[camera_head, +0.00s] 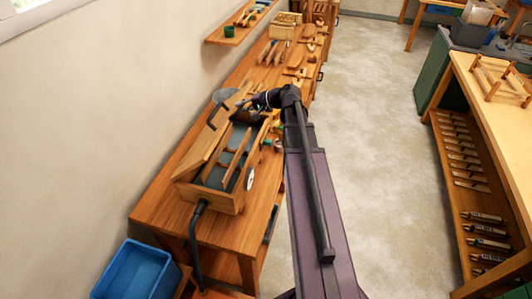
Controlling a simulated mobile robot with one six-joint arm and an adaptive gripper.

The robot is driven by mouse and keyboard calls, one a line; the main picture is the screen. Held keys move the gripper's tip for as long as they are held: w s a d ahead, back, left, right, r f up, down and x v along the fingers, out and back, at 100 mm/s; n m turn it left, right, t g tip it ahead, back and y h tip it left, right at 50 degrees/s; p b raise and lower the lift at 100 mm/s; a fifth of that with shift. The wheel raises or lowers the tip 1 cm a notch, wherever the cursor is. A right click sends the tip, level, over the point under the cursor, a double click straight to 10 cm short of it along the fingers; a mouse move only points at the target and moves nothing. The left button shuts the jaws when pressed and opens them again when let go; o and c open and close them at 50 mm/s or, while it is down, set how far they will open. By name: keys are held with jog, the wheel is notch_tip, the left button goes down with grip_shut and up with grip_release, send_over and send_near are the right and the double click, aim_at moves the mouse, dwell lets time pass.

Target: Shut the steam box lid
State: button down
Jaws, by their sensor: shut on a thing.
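The steam box (212,197) is a long wooden box on the workbench against the wall, with a grey interior and thin wooden bars inside. Its wooden lid (200,152) stands open, tilted up along the left, wall side, with a dark handle on its outer face. My gripper (246,104) is at the far end of the box, shut at the lid's far part. The fingertips are small and dark here, so the exact contact is hard to see. My arm reaches in from the right of the box.
The workbench (160,212) runs along the wall, with tools and wooden pieces farther back. A dark hose (195,240) drops from the box's near end. A blue bin (140,270) stands at the lower left. Open floor (375,110) separates it from another bench at right.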

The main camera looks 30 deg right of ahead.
jog(key=shift+s+d+f+b, duration=1.05)
jog(key=shift+f+b, duration=2.15)
jog(key=shift+f, duration=0.05)
jog(key=shift+s+d+f+b, duration=1.05)
jog(key=shift+f+b, duration=2.1)
jog(key=shift+f, duration=0.1)
jog(key=shift+s+d+f+b, duration=1.05)
jog(key=shift+f+b, duration=2.15)
jog(key=shift+f, duration=0.05)
jog(key=c, duration=0.7)
grip_release()
